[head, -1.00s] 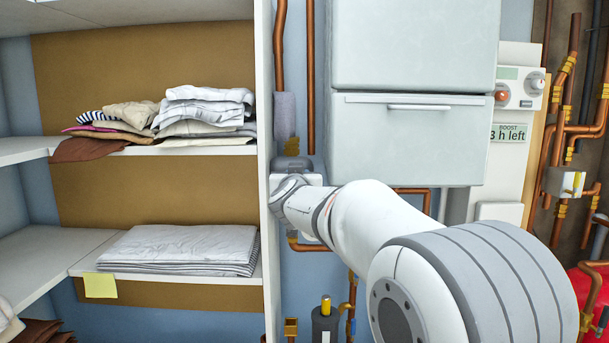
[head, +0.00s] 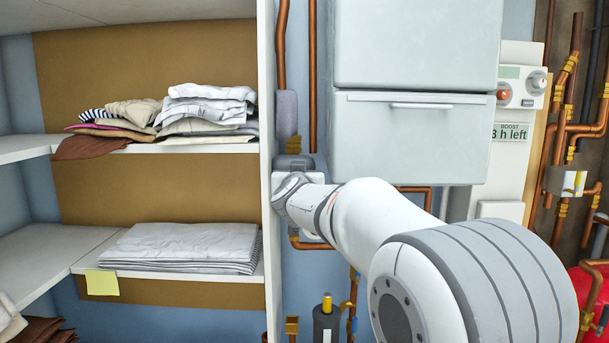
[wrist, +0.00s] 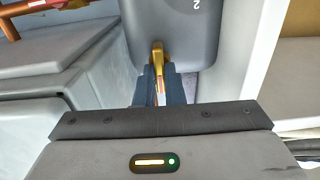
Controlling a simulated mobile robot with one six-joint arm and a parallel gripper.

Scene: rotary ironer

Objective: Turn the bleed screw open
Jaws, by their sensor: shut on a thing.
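In the wrist view, a small brass bleed screw (wrist: 157,52) sticks out at the lower edge of a dark grey rounded body (wrist: 172,30) marked "2". My gripper (wrist: 158,76) has its dark fingers closed around the screw's near end. The part of the screw between the fingers is mostly hidden, so its turned position cannot be read. In the head view, my arm reaches to the wall strip between the shelf unit and the pale cabinet. My wrist hides the screw and fingertips there.
The shelf unit's white side panel (head: 267,235) stands close left of my wrist. A pale cabinet (head: 412,135) hangs to the right, above my forearm. Copper pipes (head: 282,45) run above my wrist. A dark cylinder with a yellow top (head: 326,320) stands below.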

